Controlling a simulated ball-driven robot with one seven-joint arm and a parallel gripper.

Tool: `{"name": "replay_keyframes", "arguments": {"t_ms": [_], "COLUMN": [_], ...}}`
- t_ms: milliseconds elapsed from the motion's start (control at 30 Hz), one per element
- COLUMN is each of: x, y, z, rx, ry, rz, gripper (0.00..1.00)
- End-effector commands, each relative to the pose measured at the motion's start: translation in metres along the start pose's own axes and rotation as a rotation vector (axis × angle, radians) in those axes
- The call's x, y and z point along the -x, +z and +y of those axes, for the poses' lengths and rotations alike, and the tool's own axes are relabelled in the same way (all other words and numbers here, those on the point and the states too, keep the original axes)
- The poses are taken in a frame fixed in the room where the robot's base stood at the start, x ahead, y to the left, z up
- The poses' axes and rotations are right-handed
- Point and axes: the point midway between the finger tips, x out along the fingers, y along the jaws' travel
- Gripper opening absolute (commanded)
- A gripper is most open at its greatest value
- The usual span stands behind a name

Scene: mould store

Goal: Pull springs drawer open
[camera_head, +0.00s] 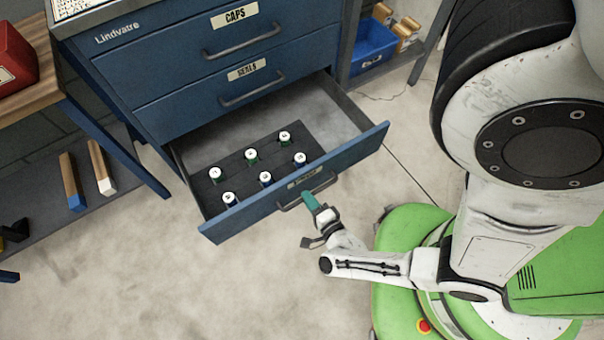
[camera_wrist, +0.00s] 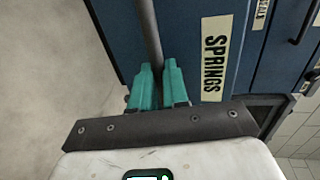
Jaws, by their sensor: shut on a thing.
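The springs drawer (camera_head: 350,154) is the lowest blue drawer that shows, and it stands well open. Inside it, several small white-topped pieces (camera_head: 265,178) stand in a dark tray at the left; the right part looks empty. My gripper (camera_head: 309,200) is at the drawer's front and shut on its handle (camera_head: 290,207). In the wrist view, the teal fingers (camera_wrist: 157,80) close around the dark handle bar (camera_wrist: 148,30), beside the SPRINGS label (camera_wrist: 213,60) on the drawer front.
Two closed drawers, the CAPS drawer (camera_head: 180,62) and the SEALS drawer (camera_head: 200,96), are above. A workbench (camera_head: 40,88) with a red box (camera_head: 14,62) stands at left. A blue bin (camera_head: 372,46) is behind at right. The floor (camera_head: 180,290) in front is clear.

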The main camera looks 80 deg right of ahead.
Motion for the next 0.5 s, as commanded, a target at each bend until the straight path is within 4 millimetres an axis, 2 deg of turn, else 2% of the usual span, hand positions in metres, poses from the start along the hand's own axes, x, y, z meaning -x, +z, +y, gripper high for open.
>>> {"name": "replay_keyframes", "arguments": {"t_ms": [200,500], "x": [0.0103,0.0109], "y": [-0.0001,0.0], "z": [0.0032,0.0033], "rx": [0.0,0.001], "ry": [0.003,0.004], "rz": [-0.001,-0.001], "gripper": [0.0,0.0]}}
